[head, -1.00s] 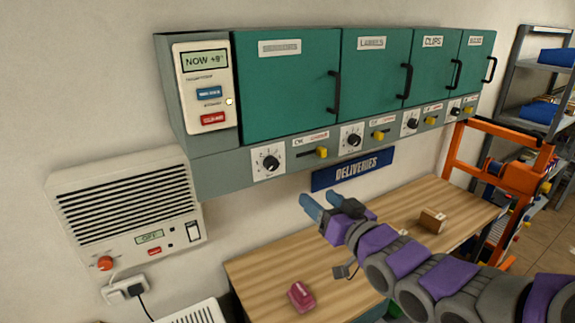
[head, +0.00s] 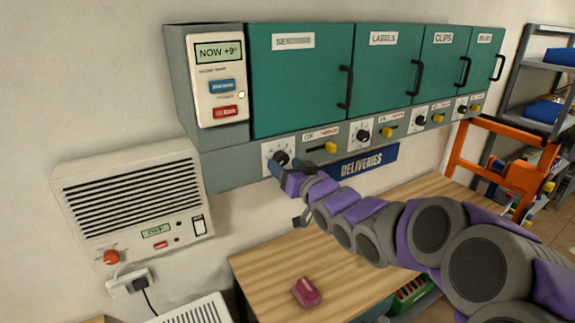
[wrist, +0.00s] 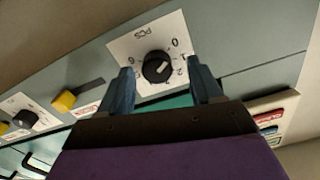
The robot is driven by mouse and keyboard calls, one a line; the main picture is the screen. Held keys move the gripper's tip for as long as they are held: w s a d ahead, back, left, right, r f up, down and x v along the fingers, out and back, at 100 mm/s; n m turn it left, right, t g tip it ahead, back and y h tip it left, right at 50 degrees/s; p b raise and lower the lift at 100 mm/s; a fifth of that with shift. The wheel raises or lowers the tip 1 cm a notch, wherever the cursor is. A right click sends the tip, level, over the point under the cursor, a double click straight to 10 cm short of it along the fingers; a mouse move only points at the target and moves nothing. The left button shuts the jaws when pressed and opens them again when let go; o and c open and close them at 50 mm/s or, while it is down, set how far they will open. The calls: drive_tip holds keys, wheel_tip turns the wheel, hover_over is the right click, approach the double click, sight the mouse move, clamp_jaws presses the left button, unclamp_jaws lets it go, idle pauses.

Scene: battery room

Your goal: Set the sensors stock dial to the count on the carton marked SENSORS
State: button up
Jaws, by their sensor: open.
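The dial (head: 281,157) is a black knob on a white scale plate, below the leftmost green door (head: 300,85), whose label starts "SE" and is otherwise blurred. In the wrist view the dial (wrist: 157,67) shows close up, with digits including 0, 1 and 2 around it and a "PCS" mark. Its white pointer mark seems turned toward the 0 and 1 side, hard to tell exactly. My gripper (head: 284,170) is open at the dial. In the wrist view its blue fingers (wrist: 162,88) lie on either side of the knob, apparently not touching it. No carton marked SENSORS is readable.
A yellow slider (head: 331,147) sits right of the dial. More dials and sliders continue along the panel. A DELIVERIES sign (head: 362,163) hangs below. The wooden table (head: 270,270) carries a pink object (head: 306,292). A white wall unit (head: 135,205) is at left.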

drive_tip(key=shift+w+a+f, duration=0.1)
drive_tip(key=shift+w+a, duration=0.15)
drive_tip(key=shift+a, duration=0.2)
drive_tip(key=shift+w+a+f, duration=0.1)
drive_tip(key=shift+w+a, duration=0.1)
drive_tip(key=shift+a, duration=0.2)
drive_tip(key=shift+d+r, duration=0.2)
drive_tip(key=shift+d, duration=1.25)
drive_tip(key=shift+c, duration=0.9)
drive_tip(key=shift+a, duration=0.15)
drive_tip(key=shift+c, duration=0.7)
drive_tip(key=shift+a, duration=0.7)
drive_tip(key=c, duration=0.3)
drive_tip(key=shift+w+f, duration=0.1)
drive_tip(key=shift+w, duration=0.1)
drive_tip(key=c, duration=0.4)
drive_tip(key=shift+c, duration=0.2)
drive_tip(key=shift+p, duration=0.4)
